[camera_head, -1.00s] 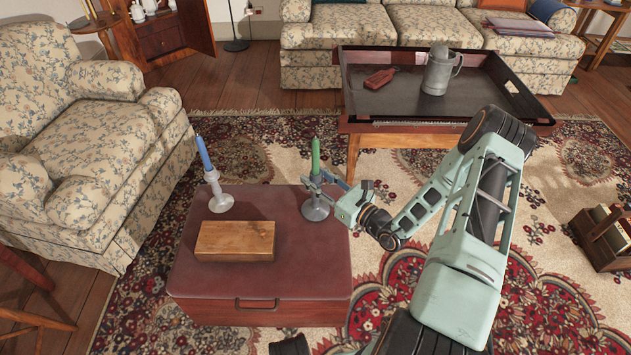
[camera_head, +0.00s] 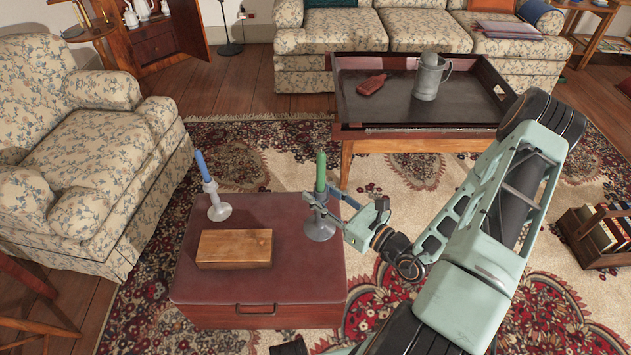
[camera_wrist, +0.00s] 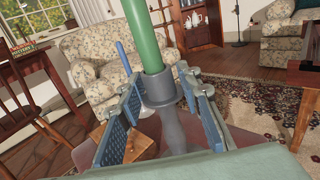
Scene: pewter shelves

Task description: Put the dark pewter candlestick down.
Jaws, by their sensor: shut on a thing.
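The dark pewter candlestick (camera_head: 320,226) holds a green candle (camera_head: 320,172) and stands upright at the right back part of the red-brown padded chest top (camera_head: 290,272). My gripper (camera_head: 324,203) is shut on its upper part, reaching in from the right. In the wrist view the candlestick (camera_wrist: 160,92) is between my two finger pads, its green candle rising above them. Its base is mostly hidden there. I cannot tell whether the base touches the chest top or is slightly above it.
A paler candlestick with a blue candle (camera_head: 219,211) stands at the chest's back left. A wooden box (camera_head: 234,249) lies in front of it. The chest top's front right is clear. Behind is a table with a dark tray (camera_head: 465,104) holding a tankard (camera_head: 429,78).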

